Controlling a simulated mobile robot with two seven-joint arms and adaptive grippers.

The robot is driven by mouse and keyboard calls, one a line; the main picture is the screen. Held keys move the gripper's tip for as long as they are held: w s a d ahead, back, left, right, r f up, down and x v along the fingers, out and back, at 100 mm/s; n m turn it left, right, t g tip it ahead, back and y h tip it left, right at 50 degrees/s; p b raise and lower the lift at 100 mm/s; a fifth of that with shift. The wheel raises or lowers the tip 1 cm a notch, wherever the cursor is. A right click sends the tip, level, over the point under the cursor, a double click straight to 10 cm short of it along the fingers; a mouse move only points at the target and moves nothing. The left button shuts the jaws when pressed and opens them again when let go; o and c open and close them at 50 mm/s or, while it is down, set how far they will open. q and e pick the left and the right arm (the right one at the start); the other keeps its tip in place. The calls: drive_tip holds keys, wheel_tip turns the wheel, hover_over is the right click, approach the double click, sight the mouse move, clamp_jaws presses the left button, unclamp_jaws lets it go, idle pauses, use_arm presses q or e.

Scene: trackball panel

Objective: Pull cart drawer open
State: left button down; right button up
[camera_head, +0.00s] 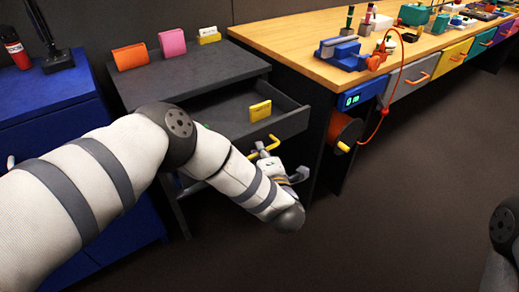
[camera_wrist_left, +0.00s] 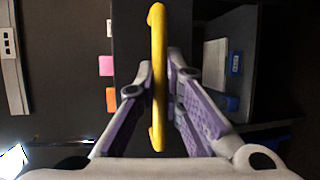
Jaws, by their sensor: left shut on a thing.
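The dark grey cart (camera_head: 190,72) stands left of the workbench. Its upper drawer (camera_head: 285,124) is partly open, and its inside shows. A yellow card or box (camera_head: 260,111) is in the drawer. The yellow drawer handle (camera_head: 264,148) is at the drawer's front, partly hidden by my left gripper (camera_head: 268,157). In the left wrist view the handle (camera_wrist_left: 158,70) runs upright between the two fingers of my left gripper (camera_wrist_left: 160,85), which is shut on it. My left forearm hides part of the cart's front. My right gripper is out of view.
Orange, pink and yellow cards (camera_head: 171,43) stand on the cart top. A blue cabinet (camera_head: 60,110) is at left. The workbench (camera_head: 290,38) with a cable reel (camera_head: 343,132) stands close right of the drawer. Floor (camera_head: 400,200) in front is clear.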

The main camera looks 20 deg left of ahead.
use_arm(q)
drive_tip(key=shift+s+d, duration=0.1)
drive_tip(key=shift+d, duration=0.05)
drive_tip(key=c, duration=1.7)
unclamp_jaws()
drive_tip(key=v, duration=1.2)
